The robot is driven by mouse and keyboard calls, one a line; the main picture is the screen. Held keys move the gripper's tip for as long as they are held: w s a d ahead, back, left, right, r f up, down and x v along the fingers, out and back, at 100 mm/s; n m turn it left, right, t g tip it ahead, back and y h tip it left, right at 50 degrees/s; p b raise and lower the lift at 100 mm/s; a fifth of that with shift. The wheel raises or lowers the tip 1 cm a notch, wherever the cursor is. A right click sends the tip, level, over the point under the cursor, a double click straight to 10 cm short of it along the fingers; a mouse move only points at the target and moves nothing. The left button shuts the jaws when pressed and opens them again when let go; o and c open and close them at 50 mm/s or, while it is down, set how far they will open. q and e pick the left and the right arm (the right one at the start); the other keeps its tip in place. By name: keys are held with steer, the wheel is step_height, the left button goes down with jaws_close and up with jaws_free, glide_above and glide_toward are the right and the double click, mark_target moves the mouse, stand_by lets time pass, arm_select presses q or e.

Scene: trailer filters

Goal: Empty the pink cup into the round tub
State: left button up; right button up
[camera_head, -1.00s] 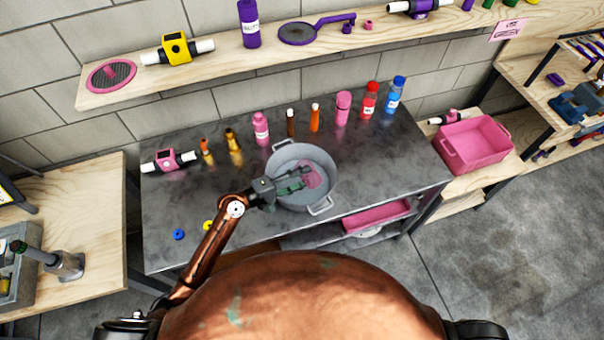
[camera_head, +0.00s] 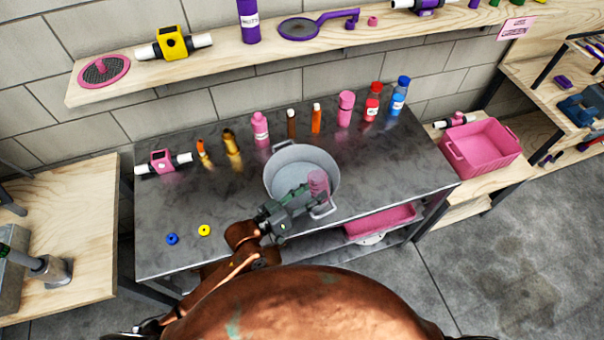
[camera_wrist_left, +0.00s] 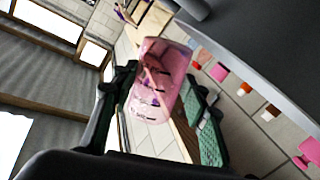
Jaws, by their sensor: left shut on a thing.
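The pink cup (camera_head: 318,182) is held above the front right part of the round grey tub (camera_head: 290,160), near its right handle. In the head view the cup looks roughly upright. My left gripper (camera_head: 308,194) is shut on the cup from the left. In the left wrist view the see-through pink cup (camera_wrist_left: 160,82) sits between the green-padded fingers (camera_wrist_left: 160,110), with darker purple marks showing on or through it. I cannot tell whether anything is in the cup. The visible tub floor looks bare; its front part is partly hidden by the gripper and cup. My right gripper is not in view.
The tub stands on a dark metal table (camera_head: 210,215). Behind it stand a pink bottle (camera_head: 260,130), a pink container (camera_head: 345,108), a red bottle (camera_head: 372,102) and a blue bottle (camera_head: 398,96). Blue (camera_head: 172,239) and yellow (camera_head: 204,230) rings lie front left. The table's right end is clear.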

mark_target(317, 190)
arm_select(q)
steer(key=shift+s+d+r+m, duration=0.2)
steer(key=shift+s+m, duration=0.1)
steer(key=shift+m, duration=0.25)
steer(key=shift+s+d+r+m, duration=0.15)
steer(key=shift+s+m, duration=0.1)
steer(key=shift+m, duration=0.3)
steer(key=shift+s+f+m, duration=0.15)
steer(key=shift+f+m, duration=0.2)
steer(key=shift+m, duration=0.05)
steer(key=shift+s+d+m+h+b, duration=0.15)
steer(key=shift+m+h+b, duration=0.15)
steer(key=shift+m, duration=0.1)
step_height(317, 190, up, 5)
steer(key=p, duration=0.5)
steer(key=shift+t, duration=0.3)
